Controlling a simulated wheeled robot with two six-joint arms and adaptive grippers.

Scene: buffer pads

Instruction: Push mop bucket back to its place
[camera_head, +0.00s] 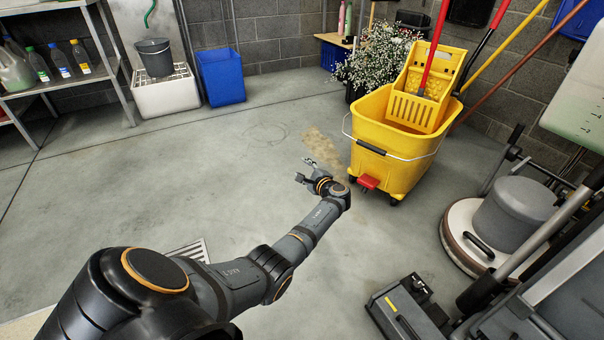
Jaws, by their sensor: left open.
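The yellow mop bucket (392,172) stands upright on small casters on the concrete floor, right of the middle. It has a wringer (424,97) on top, a wire handle with a dark grip across its front, and a red pedal (368,182) low at the front. A red mop handle (436,45) rises from it. My left gripper (307,170) is open and empty, a little left of the bucket and apart from it. My right gripper is not in view.
A floor machine (490,222) and other equipment crowd the right. White flowers (378,58) stand behind the bucket. A blue bin (220,77), a grey bucket (155,58) on a white sink and a bottle shelf (60,80) line the back left. The middle floor is clear, with a brownish stain (322,147).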

